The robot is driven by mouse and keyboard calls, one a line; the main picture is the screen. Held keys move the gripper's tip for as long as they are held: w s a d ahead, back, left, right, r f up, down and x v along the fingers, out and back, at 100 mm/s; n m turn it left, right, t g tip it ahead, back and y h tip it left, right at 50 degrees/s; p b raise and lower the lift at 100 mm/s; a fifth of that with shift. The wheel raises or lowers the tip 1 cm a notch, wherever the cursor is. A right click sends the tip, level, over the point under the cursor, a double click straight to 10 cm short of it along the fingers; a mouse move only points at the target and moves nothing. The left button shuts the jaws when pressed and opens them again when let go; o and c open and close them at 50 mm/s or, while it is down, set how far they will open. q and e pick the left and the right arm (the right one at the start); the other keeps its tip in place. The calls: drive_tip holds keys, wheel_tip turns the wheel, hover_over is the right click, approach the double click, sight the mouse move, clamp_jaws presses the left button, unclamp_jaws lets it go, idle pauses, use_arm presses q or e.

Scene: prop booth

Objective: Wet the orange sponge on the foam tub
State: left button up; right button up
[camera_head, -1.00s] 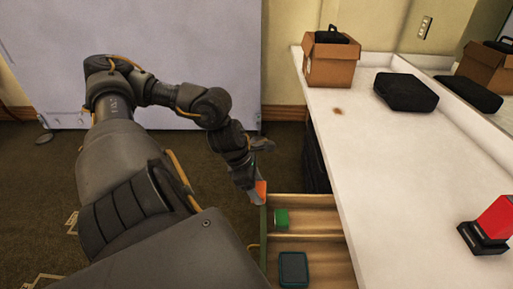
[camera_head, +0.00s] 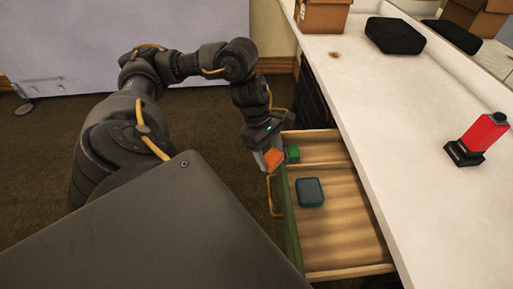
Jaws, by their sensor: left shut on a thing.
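The orange sponge (camera_head: 273,159) is between the fingers of my left gripper (camera_head: 265,158), which is shut on it. My left gripper points down over the left panel of an open drawer (camera_head: 340,238), near its far corner. A small dark teal, tub-like box (camera_head: 310,191) lies in the drawer, to the right of and nearer than the sponge; I cannot tell if it is the foam tub. A small green block (camera_head: 292,153) sits in the drawer's far compartment, just right of the sponge. My right gripper is not in view.
The white counter (camera_head: 400,120) runs along the right above the drawer. On it are a red-and-black device (camera_head: 484,137), a black case (camera_head: 395,36) and a cardboard box (camera_head: 322,16). Carpet floor (camera_head: 40,160) lies open to the left.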

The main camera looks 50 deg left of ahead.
use_arm(q)
drive_tip(key=w+d+r+m+g+y, duration=0.1)
drive_tip(key=w+d+r+m+g, duration=0.1)
drive_tip(key=d+m, duration=0.4)
drive_tip(key=w+d+r+m+g+y, duration=0.1)
drive_tip(key=w+d+r+m+g, duration=0.1)
drive_tip(key=w+d+m, duration=0.3)
drive_tip(key=d+m, duration=0.1)
drive_tip(key=m, duration=0.2)
drive_tip(key=shift+d+r+m+g, duration=0.2)
drive_tip(key=shift+d+m+g, duration=0.1)
drive_tip(key=shift+g, duration=0.1)
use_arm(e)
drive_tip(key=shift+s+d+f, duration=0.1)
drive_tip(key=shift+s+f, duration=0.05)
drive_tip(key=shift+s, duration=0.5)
